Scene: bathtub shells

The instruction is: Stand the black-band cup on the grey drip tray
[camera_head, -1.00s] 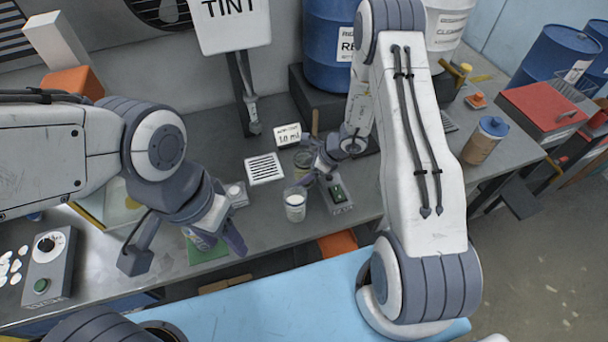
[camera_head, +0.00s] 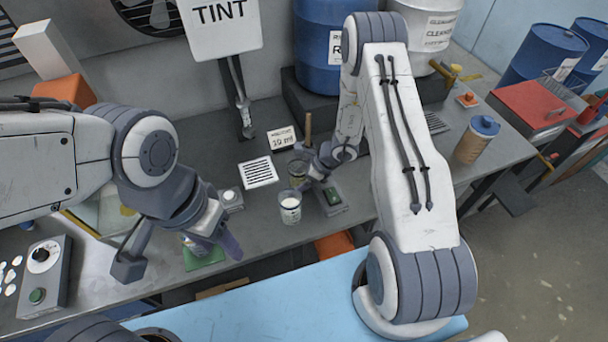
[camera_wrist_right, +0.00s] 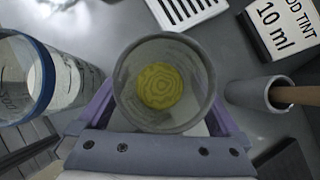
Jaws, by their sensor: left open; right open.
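A clear cup with a dark rim and yellow contents (camera_wrist_right: 165,85) stands between the spread fingers of my right gripper (camera_wrist_right: 165,120) in the right wrist view; it looks like the black-band cup. In the head view this cup (camera_head: 297,170) is partly behind the right gripper (camera_head: 307,172), which is open. A grey slatted tray (camera_head: 437,123), likely the grey drip tray, lies at the back right, partly hidden by my right arm. My left gripper (camera_head: 222,236) is open, above a green pad at the left front.
A blue-band cup with white contents (camera_wrist_right: 28,80) stands close left of the right gripper. A white slatted tray (camera_head: 258,172), a 10 ml sign (camera_head: 283,138), a stick in a holder (camera_wrist_right: 262,96) and a small scale (camera_head: 329,197) are near. A brown blue-lidded container (camera_head: 475,142) stands right.

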